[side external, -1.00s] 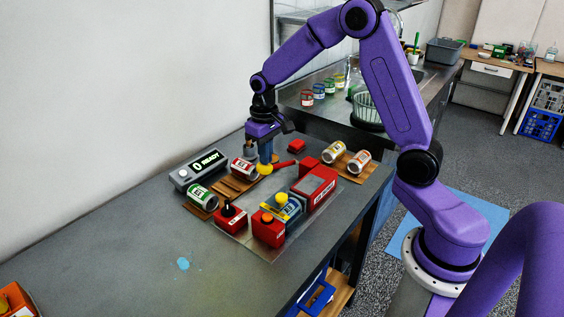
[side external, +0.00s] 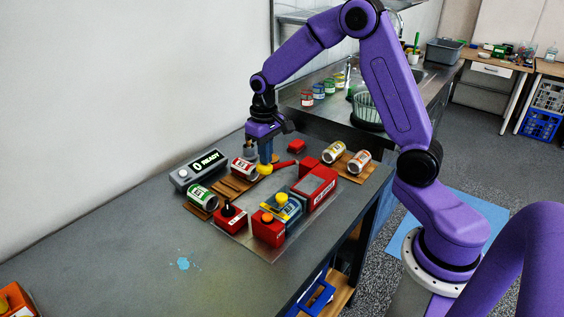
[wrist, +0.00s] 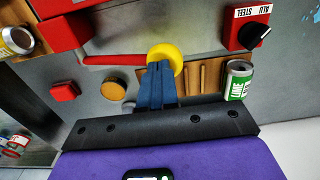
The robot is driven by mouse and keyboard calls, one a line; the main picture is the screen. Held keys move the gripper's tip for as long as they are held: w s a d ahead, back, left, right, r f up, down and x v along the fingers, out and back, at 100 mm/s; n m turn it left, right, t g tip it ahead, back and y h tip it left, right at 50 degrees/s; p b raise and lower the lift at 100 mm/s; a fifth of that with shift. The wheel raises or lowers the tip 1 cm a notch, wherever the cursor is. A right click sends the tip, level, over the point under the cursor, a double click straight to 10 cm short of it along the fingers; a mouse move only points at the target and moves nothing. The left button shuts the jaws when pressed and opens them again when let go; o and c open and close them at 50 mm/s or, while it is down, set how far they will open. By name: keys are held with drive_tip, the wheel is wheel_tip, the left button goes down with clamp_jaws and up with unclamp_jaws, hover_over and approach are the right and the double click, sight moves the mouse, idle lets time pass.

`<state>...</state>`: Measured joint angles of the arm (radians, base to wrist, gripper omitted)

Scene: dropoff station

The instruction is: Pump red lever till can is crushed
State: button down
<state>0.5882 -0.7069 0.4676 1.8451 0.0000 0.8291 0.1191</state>
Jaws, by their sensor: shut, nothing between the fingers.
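The red lever (side external: 285,163) sticks out from the red machine toward the left and ends in a round yellow knob (side external: 263,170). In the wrist view the lever (wrist: 112,60) runs to the yellow knob (wrist: 171,52). My gripper (side external: 266,163) is shut and empty, its blue fingertips right at the knob. In the wrist view the fingertips (wrist: 160,68) overlap the knob's near edge; I cannot tell whether they touch it. A red and white can (side external: 242,168) lies by the slatted wooden rack (side external: 232,188). I see no crushed can.
A grey display (side external: 204,163) reads "0 READY". A green can (side external: 202,196) lies in front of it. Two more cans (side external: 334,152) (side external: 359,161) lie on a wooden board at the right. A black-knobbed red box (side external: 231,215) and an orange-buttoned red box (side external: 268,230) stand in front.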

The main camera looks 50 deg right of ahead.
sight(264, 172)
drive_tip(key=shift+f, duration=0.1)
idle(0.3)
drive_tip(key=shift+a+f, duration=0.2)
drive_tip(key=shift+f, duration=0.45)
drive_tip(key=shift+a+f, duration=0.15)
drive_tip(key=shift+f, duration=0.45)
drive_tip(key=shift+a+f, duration=0.1)
drive_tip(key=shift+f, duration=1.25)
